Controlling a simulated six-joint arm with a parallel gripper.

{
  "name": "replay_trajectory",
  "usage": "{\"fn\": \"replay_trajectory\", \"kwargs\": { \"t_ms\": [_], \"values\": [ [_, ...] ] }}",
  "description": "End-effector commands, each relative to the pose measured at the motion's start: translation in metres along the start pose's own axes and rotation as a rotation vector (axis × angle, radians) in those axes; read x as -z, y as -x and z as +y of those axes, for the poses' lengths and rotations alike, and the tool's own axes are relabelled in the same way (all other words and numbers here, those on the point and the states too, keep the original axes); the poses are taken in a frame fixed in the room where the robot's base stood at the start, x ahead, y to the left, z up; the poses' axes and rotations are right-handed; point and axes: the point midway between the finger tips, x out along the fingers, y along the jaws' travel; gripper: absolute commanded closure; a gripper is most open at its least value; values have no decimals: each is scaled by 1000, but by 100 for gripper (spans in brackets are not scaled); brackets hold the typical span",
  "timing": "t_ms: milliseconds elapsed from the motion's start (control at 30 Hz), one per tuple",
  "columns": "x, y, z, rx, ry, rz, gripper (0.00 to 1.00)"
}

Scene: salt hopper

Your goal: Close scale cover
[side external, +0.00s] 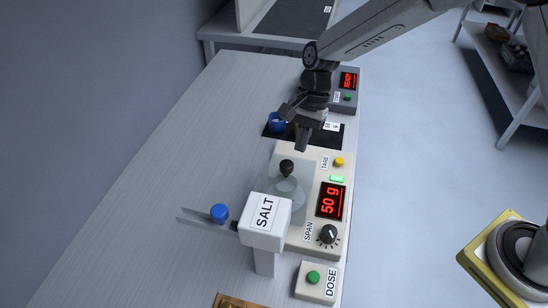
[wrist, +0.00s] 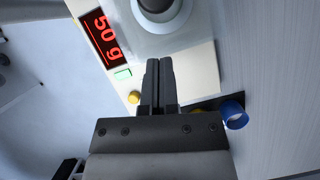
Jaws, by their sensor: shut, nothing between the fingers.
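The scale (side external: 305,240) is a cream box with a red display (side external: 330,200) reading 50 g; the display also shows in the wrist view (wrist: 103,37). A clear, pale cover (side external: 283,190) with a black knob (side external: 287,167) shows at the scale's left part. I cannot tell how far the cover is open. My gripper (side external: 301,146) is shut and empty, above the far end of the scale and beyond the knob. In the wrist view my fingertips (wrist: 159,62) point toward a round, pale-rimmed dark part (wrist: 158,8) cut off by the top edge.
The white SALT hopper (side external: 265,220) stands at the near end, with a blue-knobbed slide (side external: 205,217) sticking out left. A DOSE button box (side external: 316,282) is in front. A blue cup (wrist: 234,115) and a READY box (side external: 346,88) lie beyond the scale. The left tabletop is clear.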

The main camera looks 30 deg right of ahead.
Motion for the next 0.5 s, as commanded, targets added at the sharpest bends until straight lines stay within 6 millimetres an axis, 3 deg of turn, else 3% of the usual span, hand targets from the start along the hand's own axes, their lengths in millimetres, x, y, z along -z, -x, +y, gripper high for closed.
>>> {"fn": "replay_trajectory", "kwargs": {
  "t_ms": [33, 500],
  "values": [
    [9, 4, 0, 3, -4, 1, 100],
    [6, 83, -1, 5, -1, 4, 100]
  ]
}}
